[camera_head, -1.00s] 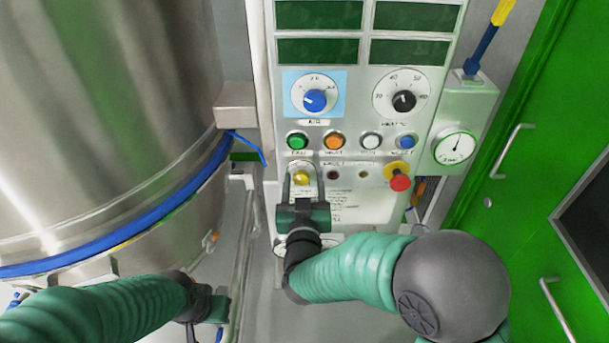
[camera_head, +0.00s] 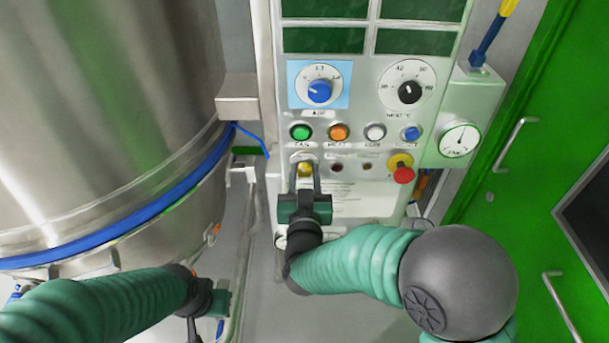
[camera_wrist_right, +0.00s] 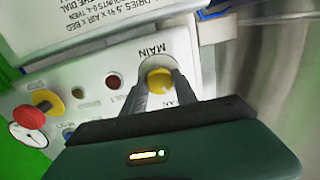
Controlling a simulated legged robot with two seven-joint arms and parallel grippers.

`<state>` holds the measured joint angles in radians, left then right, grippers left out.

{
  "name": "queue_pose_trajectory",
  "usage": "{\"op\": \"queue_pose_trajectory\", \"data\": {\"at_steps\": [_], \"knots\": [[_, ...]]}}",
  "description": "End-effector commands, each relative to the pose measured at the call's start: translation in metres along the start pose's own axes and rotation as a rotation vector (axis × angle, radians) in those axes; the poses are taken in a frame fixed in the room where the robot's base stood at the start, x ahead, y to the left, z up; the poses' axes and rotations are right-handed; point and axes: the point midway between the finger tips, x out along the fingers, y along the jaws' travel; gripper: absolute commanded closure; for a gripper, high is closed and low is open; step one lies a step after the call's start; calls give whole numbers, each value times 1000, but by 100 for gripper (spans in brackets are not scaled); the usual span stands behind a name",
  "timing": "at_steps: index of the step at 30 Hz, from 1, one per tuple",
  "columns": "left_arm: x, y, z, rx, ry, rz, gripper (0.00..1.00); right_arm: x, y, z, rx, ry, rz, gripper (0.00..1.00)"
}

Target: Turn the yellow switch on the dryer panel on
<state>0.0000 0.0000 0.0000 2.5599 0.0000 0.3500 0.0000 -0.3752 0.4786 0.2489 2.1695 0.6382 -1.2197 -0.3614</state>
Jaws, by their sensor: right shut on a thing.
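The yellow switch (camera_head: 305,170) is a small knob at the lower left of the dryer panel (camera_head: 357,203), below the green button. In the right wrist view the yellow switch (camera_wrist_right: 159,80) sits under the label "MAIN". My right gripper (camera_head: 304,173) reaches up to the panel with its two fingers on either side of the switch, shut on it. In the right wrist view my right gripper's fingers (camera_wrist_right: 160,84) flank the knob and partly hide its surround. My left gripper (camera_head: 212,308) is low at the left, away from the panel; its fingers are too unclear to judge.
Above the switch are green, orange, white and blue buttons and two dials (camera_head: 319,91). A red stop knob (camera_head: 403,175) on yellow is right of the switch. A large steel vessel (camera_head: 110,110) stands left. A gauge (camera_head: 459,140) and green door (camera_head: 520,190) are right.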

Motion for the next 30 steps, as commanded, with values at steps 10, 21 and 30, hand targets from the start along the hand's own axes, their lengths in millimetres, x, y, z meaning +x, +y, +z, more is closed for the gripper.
{"op": "queue_pose_trajectory", "data": {"at_steps": [10, 21, 30], "knots": [[32, 0, 8, 0, 0, 0, 100, -1, 0, 6, 264, 1, -4, 100], [69, 0, 16, 0, 0, 0, 100, 0, 1, 6, 613, 0, -2, 100], [92, 0, 22, 0, 0, 0, 100, -1, 1, 6, 839, -3, -2, 100]]}}
